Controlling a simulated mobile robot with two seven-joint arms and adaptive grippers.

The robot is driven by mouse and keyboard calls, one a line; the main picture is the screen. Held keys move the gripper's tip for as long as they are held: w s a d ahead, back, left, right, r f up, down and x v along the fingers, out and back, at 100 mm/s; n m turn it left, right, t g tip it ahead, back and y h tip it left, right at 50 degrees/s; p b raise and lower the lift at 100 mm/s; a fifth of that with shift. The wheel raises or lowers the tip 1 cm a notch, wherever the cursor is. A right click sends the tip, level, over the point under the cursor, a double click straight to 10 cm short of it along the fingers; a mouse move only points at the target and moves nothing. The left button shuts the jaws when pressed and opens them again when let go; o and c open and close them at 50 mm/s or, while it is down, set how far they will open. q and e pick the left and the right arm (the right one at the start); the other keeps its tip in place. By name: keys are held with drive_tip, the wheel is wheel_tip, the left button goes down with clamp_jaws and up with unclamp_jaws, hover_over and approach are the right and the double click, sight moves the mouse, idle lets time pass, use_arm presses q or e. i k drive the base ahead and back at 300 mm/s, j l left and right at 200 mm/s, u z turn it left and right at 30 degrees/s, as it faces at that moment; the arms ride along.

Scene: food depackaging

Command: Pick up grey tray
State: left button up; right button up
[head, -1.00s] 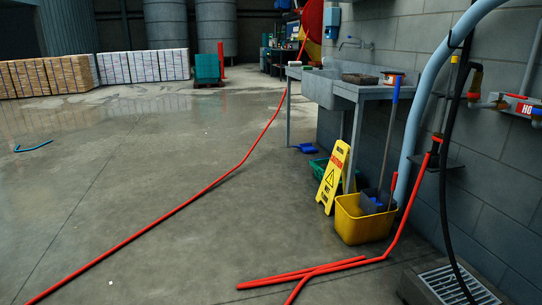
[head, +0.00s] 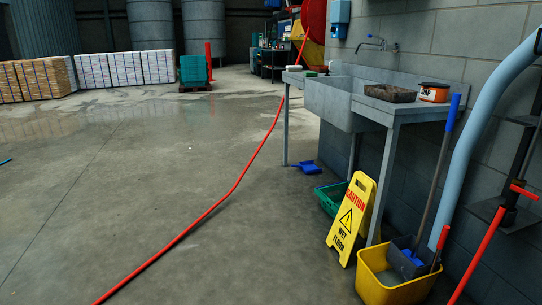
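A shallow, dark grey-brown tray (head: 391,94) lies on the flat right part of the grey metal sink unit (head: 390,112) against the right wall. I see no other tray clearly, and I cannot tell what, if anything, is inside this one. An orange and white tub (head: 433,93) stands just right of the tray. Neither of my grippers is in view.
A yellow wet-floor sign (head: 352,220), a yellow mop bucket (head: 385,285) and a green crate (head: 330,198) stand by the sink. A blue dustpan (head: 306,167) lies near its left leg. A red hose (head: 205,214) crosses the floor. The left floor is mostly clear.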

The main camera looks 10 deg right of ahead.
sight(394, 94)
drive_tip(key=i+z, duration=0.3)
drive_tip(key=i, duration=0.15)
drive_tip(key=i+j+z, duration=0.6)
drive_tip(key=i, duration=0.2)
drive_tip(key=i+j+z, duration=0.2)
drive_tip(key=z, duration=0.2)
drive_tip(key=i+j+z, duration=0.25)
drive_tip(key=z, duration=0.15)
drive_tip(key=i+j+z, duration=0.2)
drive_tip(key=j+z, duration=0.2)
drive_tip(key=i+j+z, duration=0.1)
drive_tip(key=j+z, duration=0.7)
drive_tip(key=i+j, duration=0.05)
